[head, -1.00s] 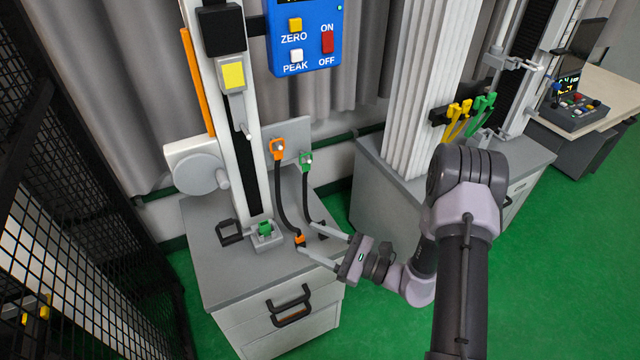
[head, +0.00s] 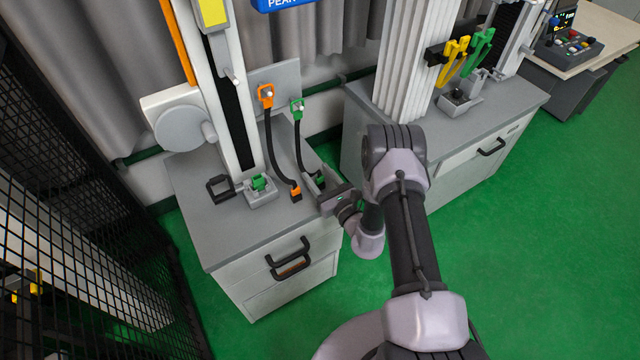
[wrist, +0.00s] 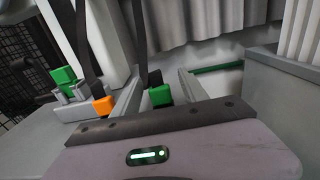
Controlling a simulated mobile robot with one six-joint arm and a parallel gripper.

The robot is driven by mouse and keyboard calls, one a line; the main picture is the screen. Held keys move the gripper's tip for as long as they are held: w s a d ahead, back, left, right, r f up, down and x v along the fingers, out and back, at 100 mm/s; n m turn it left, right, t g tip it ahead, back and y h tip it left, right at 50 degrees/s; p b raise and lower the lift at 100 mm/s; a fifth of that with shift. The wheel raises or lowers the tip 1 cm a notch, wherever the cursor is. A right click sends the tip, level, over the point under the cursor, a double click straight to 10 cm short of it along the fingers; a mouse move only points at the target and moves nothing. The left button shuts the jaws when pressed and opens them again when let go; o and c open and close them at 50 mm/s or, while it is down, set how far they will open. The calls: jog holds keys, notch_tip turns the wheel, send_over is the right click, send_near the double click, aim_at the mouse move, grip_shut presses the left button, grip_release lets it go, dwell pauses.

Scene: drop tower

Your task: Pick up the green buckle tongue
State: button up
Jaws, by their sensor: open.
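The green buckle tongue (head: 320,181) hangs at the lower end of a dark strap from a green anchor (head: 297,106). In the wrist view the tongue (wrist: 160,96) is between my two open fingers, with visible space on either side. My gripper (head: 318,180) is open at the right edge of the cabinet top, partly covering the tongue in the head view. Whether a finger touches it cannot be told.
An orange buckle tongue (head: 296,193) hangs just left of my gripper, outside the left finger in the wrist view (wrist: 102,104). A grey holder (head: 262,197) with a green block (head: 259,182) stands farther left on the cabinet (head: 225,235). Green floor is clear at right.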

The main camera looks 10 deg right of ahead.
jog(key=x, duration=0.2)
jog(key=shift+w+a, duration=0.15)
jog(key=shift+w, duration=0.1)
jog(key=c, duration=1.1)
